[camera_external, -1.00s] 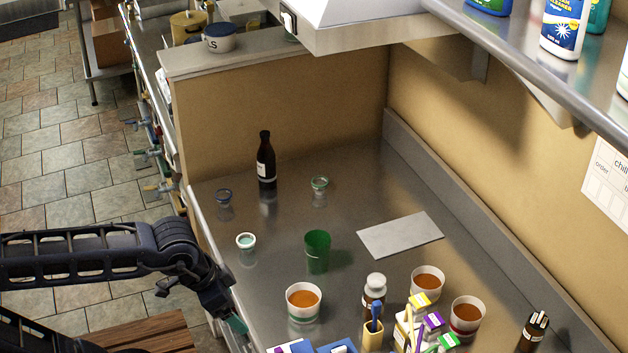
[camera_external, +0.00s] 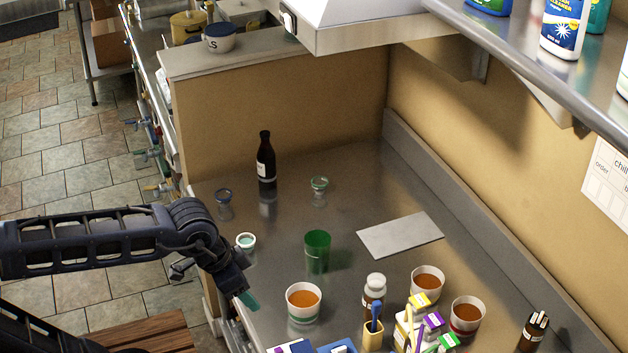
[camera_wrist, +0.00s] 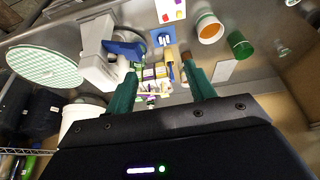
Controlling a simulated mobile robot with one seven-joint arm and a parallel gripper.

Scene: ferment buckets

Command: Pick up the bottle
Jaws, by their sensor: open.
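A dark brown bottle (camera_external: 266,170) with a white label stands upright at the back left of the steel counter, close to the tan partition. My gripper (camera_external: 248,300) hangs at the counter's front left edge, well short of the bottle and apart from it. In the wrist view, its two green fingers (camera_wrist: 162,88) are spread with nothing held between them. I cannot make out the tall bottle in the wrist view. A smaller brown bottle with a white cap (camera_external: 375,289) stands among the items at the front.
A green cup (camera_external: 317,252), small jars (camera_external: 245,242) (camera_external: 319,185) (camera_external: 223,197) and orange-filled cups (camera_external: 303,300) (camera_external: 427,281) (camera_external: 467,314) stand on the counter. A grey sheet (camera_external: 400,236) lies right of centre. Cartons and pens crowd the front. A shelf (camera_external: 530,75) overhangs the right.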

